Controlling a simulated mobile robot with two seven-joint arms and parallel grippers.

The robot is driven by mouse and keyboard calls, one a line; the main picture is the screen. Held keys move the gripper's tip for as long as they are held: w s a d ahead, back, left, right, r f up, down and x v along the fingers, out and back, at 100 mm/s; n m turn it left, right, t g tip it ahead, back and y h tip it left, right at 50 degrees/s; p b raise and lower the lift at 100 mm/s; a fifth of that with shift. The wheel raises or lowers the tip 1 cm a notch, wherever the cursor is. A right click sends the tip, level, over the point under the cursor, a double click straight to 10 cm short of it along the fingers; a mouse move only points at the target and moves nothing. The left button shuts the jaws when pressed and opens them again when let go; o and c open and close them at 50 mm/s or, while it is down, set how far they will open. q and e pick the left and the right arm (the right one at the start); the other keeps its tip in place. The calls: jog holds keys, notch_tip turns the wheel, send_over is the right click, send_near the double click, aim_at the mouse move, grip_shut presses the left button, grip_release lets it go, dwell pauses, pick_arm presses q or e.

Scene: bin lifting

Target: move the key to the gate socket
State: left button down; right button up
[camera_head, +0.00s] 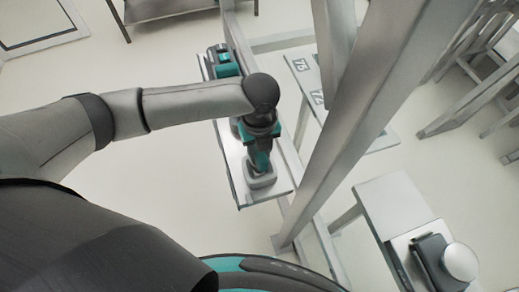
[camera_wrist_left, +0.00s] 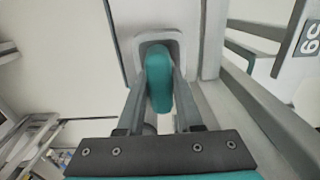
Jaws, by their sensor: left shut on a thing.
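My left gripper (camera_head: 259,158) reaches down over a pale shelf in the head view. In the left wrist view its two fingers (camera_wrist_left: 159,78) are closed on the sides of a teal handle, which I take to be the key (camera_wrist_left: 157,92). The handle's far end lies over a rounded grey holder (camera_wrist_left: 173,45); the holder also shows in the head view (camera_head: 261,181), on the near end of the shelf. I cannot tell whether the key is seated in it or just clear. I cannot make out which thing is the gate socket. My right gripper is not in view.
The shelf (camera_head: 240,190) hangs on a grey frame; a slanting metal post (camera_head: 345,110) stands close to its right. A teal and dark device (camera_head: 222,62) sits at its far end. A side stand (camera_head: 395,205) at lower right bears a dark box with a white dome (camera_head: 460,262).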

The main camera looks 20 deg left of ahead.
pick_arm(q)
jog(key=shift+f+b, duration=0.6)
jog(key=shift+f, duration=0.55)
dwell(0.4)
jog(key=shift+c, duration=2.4)
grip_release()
jog(key=shift+o, duration=0.3)
jog(key=o, duration=0.4)
